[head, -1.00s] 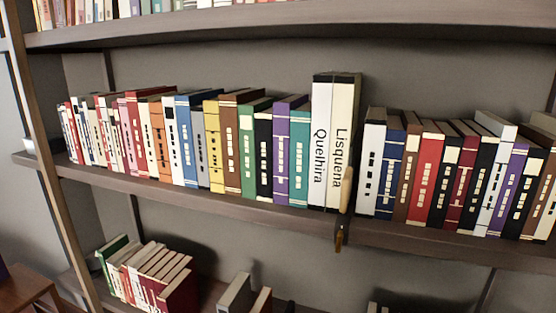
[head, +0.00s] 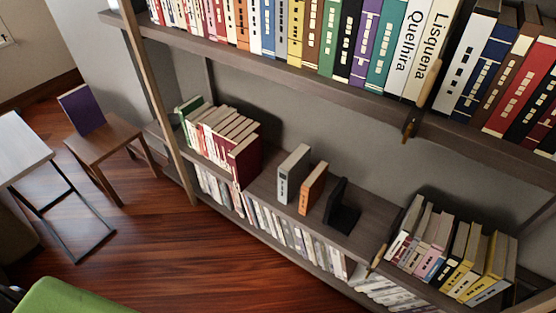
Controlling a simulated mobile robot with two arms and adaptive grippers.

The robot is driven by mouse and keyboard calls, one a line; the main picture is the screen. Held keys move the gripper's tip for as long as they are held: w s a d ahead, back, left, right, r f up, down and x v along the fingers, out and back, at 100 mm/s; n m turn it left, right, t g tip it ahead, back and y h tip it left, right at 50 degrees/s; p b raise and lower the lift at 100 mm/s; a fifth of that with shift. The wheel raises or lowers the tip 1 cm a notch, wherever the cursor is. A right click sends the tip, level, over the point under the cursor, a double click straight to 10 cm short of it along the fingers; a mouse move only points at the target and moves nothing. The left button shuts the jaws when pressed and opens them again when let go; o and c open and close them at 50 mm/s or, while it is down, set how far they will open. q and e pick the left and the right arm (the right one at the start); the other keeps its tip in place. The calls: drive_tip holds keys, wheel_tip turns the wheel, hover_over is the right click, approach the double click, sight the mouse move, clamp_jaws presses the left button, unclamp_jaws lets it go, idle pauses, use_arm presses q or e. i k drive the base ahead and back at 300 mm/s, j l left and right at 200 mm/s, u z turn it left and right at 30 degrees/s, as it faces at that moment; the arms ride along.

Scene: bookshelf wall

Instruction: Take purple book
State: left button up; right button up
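A large purple book (head: 82,108) stands tilted on a small wooden stool or chair (head: 112,138) at the left of the head view. Its broad purple cover faces me. Another purple book, with a narrow purple spine (head: 366,40), stands upright in the row on the upper shelf (head: 290,82), between a black book (head: 346,45) and a teal book (head: 387,50). Neither of my grippers is in view.
A light-topped table (head: 20,145) with thin dark legs stands left of the stool. A green seat (head: 75,298) fills the bottom left corner. Lower shelves hold several books, a black stand (head: 342,210) and an orange book (head: 313,188). The wooden floor (head: 150,240) before the shelves is clear.

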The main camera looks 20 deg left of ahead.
sight(79, 103)
drive_tip(key=u, duration=1.85)
